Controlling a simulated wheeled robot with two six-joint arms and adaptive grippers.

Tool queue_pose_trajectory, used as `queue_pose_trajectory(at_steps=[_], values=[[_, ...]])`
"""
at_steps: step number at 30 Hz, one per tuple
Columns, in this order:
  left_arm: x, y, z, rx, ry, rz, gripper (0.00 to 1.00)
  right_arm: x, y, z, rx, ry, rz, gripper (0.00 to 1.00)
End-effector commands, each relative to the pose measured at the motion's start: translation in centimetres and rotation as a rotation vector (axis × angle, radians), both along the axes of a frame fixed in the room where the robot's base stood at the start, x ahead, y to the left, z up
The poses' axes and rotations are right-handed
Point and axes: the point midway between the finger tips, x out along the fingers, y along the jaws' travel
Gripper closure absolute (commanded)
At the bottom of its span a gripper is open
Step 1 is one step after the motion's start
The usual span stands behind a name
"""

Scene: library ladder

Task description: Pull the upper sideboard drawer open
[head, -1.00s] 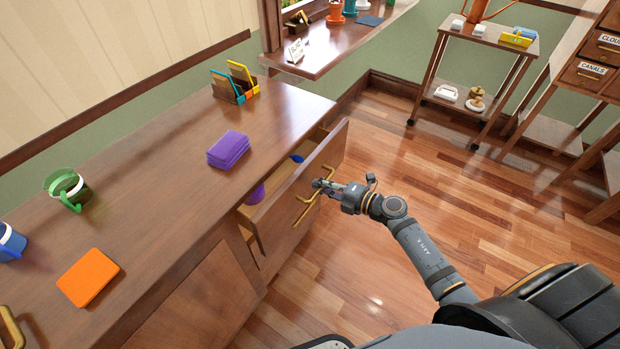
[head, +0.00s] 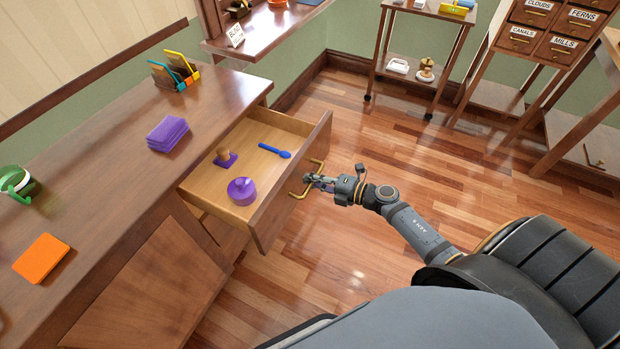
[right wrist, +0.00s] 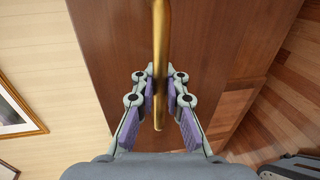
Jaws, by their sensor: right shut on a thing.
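The upper sideboard drawer (head: 284,196) stands well out from the sideboard (head: 105,150) in the head view, its inside showing. In it lie a purple round lidded thing (head: 241,192), a stamp-like thing with a purple base (head: 226,157) and a blue spoon (head: 274,151). My right gripper (head: 312,180) is at the drawer front, shut on the brass drawer handle (head: 293,193). In the right wrist view the brass handle bar (right wrist: 159,60) runs between the two fingers (right wrist: 160,95), with the brown drawer front (right wrist: 110,40) behind. My left gripper is not in view.
On the sideboard top are a purple stack (head: 167,134), an orange pad (head: 43,259), a green mug (head: 15,183) and a card holder (head: 174,72). A small wheeled cart (head: 425,50) and a labelled cabinet (head: 545,30) stand beyond. The wooden floor right of the drawer is clear.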

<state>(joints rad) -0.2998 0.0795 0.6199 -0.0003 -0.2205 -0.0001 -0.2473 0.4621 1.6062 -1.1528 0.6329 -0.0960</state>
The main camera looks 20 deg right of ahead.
Motion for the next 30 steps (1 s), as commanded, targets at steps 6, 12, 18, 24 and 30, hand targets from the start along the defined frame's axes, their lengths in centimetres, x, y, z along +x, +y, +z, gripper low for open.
queue_pose_trajectory(at_steps=[6,12,18,24,30], values=[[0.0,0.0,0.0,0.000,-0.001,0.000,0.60,0.1,0.0,0.2,0.000,-0.004,-0.002,1.00],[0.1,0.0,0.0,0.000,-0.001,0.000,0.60,0.1,0.0,0.2,0.000,-0.004,-0.002,0.83],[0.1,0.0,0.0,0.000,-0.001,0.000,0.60,0.0,0.0,0.1,0.000,-0.002,-0.001,0.66],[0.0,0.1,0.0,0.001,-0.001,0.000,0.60,0.0,0.0,0.1,0.000,-0.002,-0.001,0.66],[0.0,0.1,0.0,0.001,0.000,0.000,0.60,-1.8,-1.4,0.3,-0.005,0.002,0.002,0.66]])
